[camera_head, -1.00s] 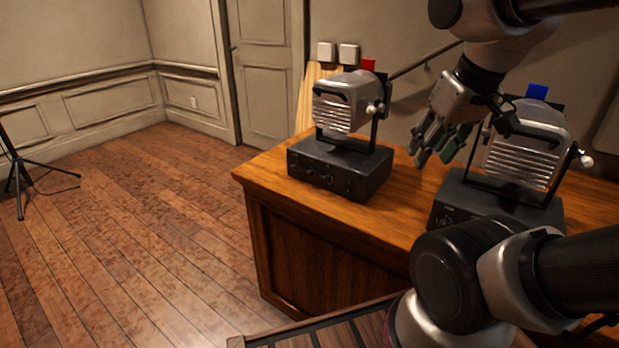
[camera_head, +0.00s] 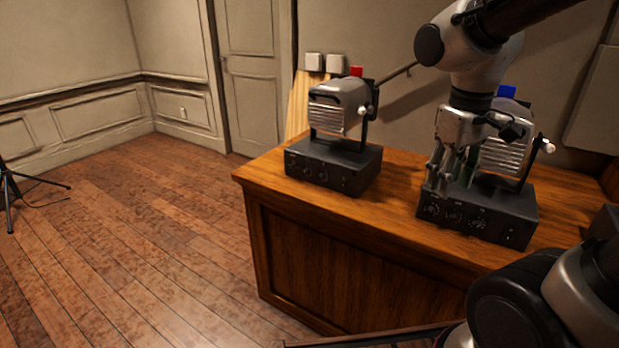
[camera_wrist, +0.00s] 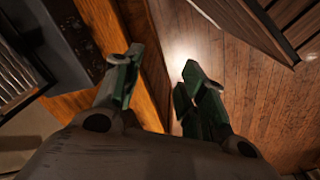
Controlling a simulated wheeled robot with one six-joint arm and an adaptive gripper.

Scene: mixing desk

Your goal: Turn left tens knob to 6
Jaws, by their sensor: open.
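Two dark control boxes with small front knobs stand on the wooden desk. The left box (camera_head: 333,165) carries a grey ribbed unit with a red flag; its small front knobs (camera_head: 315,171) show in the head view. The right box (camera_head: 505,222) carries a similar unit with a blue flag and has a row of front knobs (camera_head: 455,217). Knob settings are too small to read. My gripper (camera_head: 453,182) points down, open and empty, at the right box's front left; contact cannot be told. In the wrist view its green-padded fingers (camera_wrist: 161,62) are apart, beside a dark box (camera_wrist: 75,50).
The desk (camera_head: 340,255) has a bare strip between the boxes and along its front edge. A dark rail (camera_head: 380,336) crosses at the bottom. A tripod (camera_head: 10,190) stands far left. The wooden floor (camera_head: 150,235) at left is open.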

